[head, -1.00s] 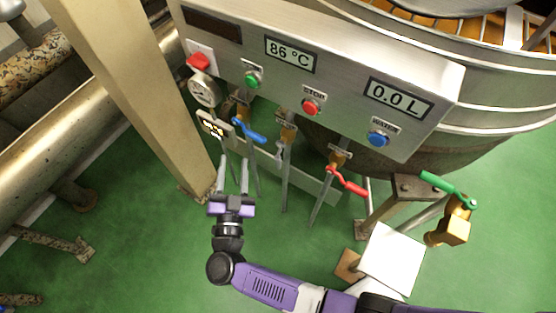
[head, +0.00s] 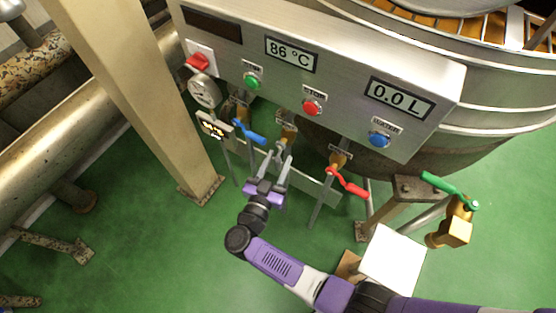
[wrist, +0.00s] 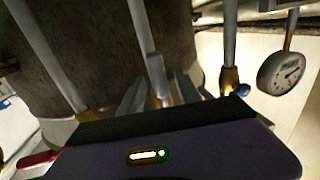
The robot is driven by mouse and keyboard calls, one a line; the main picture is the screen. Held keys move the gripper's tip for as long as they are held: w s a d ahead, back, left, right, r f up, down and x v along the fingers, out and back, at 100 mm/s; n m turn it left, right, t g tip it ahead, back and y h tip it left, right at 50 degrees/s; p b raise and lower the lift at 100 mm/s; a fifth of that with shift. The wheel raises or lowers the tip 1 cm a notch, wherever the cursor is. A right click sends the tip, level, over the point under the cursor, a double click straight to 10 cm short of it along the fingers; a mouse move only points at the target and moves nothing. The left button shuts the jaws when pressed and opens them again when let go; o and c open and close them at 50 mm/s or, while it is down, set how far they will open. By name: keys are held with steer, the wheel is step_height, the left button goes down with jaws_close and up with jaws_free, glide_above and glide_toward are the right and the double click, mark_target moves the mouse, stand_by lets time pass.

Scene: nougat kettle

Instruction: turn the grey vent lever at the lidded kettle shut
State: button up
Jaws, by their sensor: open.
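The grey vent lever (head: 281,145) hangs at the brass valve on the middle pipe, under the control panel. It is small and partly hidden by my fingers. My gripper (head: 278,158) is open, with its fingertips close at the lever's lower end. In the wrist view, a pale grey bar that looks like the lever (wrist: 158,76) stands between the two fingers of my gripper (wrist: 160,88). I cannot tell whether either finger touches it. The kettle (head: 470,115) stands behind the panel at the right.
A blue lever (head: 248,132) is close on the left and a red lever (head: 347,183) on the right. A gauge (head: 204,91) and a beige post (head: 140,90) stand further left. A green-handled valve (head: 450,190) is at the right. Green floor (head: 150,250) lies open below.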

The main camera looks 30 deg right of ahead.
steer(key=shift+w+d, duration=0.15)
steer(key=shift+c, duration=0.3)
jaws_close()
stand_by(1.1)
